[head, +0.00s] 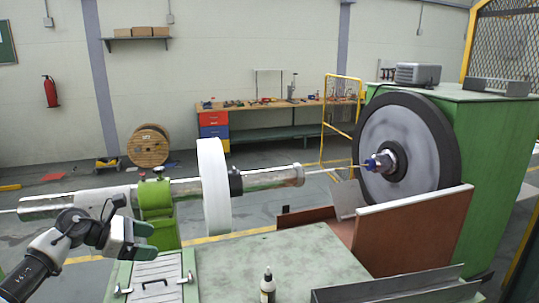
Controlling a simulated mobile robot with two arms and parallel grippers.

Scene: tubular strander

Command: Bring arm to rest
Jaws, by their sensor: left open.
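My left arm (62,243) comes in from the lower left, bent at its wrist. My left gripper (149,239) points to the right, open, with nothing seen between its fingers. It shows in front of the green bearing stand (157,198) of the strander, and I cannot tell how near it is to it. My right gripper is not in view.
A horizontal shaft (268,177) with a white disc (213,186) runs to a large black-rimmed wheel (405,148) on a green housing (490,140). A green table (300,258) in front carries a small bottle (268,286). A workbench (285,107) stands behind.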

